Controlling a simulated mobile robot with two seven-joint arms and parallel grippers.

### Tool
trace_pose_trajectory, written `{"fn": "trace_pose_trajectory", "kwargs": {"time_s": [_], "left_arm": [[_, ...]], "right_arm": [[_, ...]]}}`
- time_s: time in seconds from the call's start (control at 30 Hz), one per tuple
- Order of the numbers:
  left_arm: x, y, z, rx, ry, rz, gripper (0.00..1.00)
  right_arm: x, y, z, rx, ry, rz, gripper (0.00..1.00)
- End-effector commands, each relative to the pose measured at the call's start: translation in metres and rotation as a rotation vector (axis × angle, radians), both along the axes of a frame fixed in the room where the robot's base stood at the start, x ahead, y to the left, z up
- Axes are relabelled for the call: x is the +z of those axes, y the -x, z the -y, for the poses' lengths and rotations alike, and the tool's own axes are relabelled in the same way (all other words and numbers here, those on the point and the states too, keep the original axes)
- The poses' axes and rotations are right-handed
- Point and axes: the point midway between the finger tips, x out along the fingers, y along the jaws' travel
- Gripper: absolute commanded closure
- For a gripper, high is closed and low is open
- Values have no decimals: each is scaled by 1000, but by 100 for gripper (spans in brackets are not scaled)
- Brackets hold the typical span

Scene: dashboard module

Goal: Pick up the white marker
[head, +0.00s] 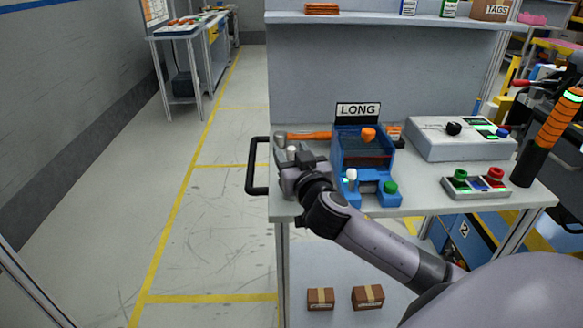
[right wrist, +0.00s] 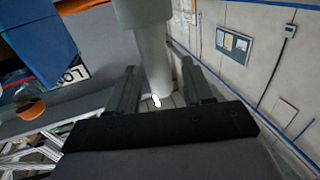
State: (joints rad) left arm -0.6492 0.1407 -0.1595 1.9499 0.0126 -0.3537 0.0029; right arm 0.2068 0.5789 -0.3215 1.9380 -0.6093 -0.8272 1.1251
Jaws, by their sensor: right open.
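The white marker (head: 291,152) shows only as a small pale tip beside my right gripper in the head view, near the bench's left edge. The marker's lower part is hidden by the gripper in the head view. My left gripper is not in view.
A hammer with an orange handle (head: 308,136) lies just behind the gripper. A blue fixture (head: 366,160) under a LONG sign (head: 358,110) stands close to its right. A black handle (head: 257,166) juts from the bench's left side. Button boxes (head: 476,186) sit farther right.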

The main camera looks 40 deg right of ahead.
Motion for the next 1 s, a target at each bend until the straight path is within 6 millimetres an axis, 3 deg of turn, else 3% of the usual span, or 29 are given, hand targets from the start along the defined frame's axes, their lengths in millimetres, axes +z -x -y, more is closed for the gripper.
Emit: {"fn": "trace_pose_trajectory", "kwargs": {"time_s": [0.27, 0.4, 0.43, 0.77, 1.0], "left_arm": [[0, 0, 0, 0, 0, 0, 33], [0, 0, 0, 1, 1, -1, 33], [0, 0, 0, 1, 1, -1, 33], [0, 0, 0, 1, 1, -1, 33], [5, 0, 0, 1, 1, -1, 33]], "right_arm": [[0, -2, 1, 1, 0, -1, 49], [0, -2, 0, 0, 0, -1, 95], [0, -2, 1, 0, 0, -1, 100], [2, -2, 0, 0, 0, 0, 100], [25, -2, 0, 0, -2, 4, 100]]}}
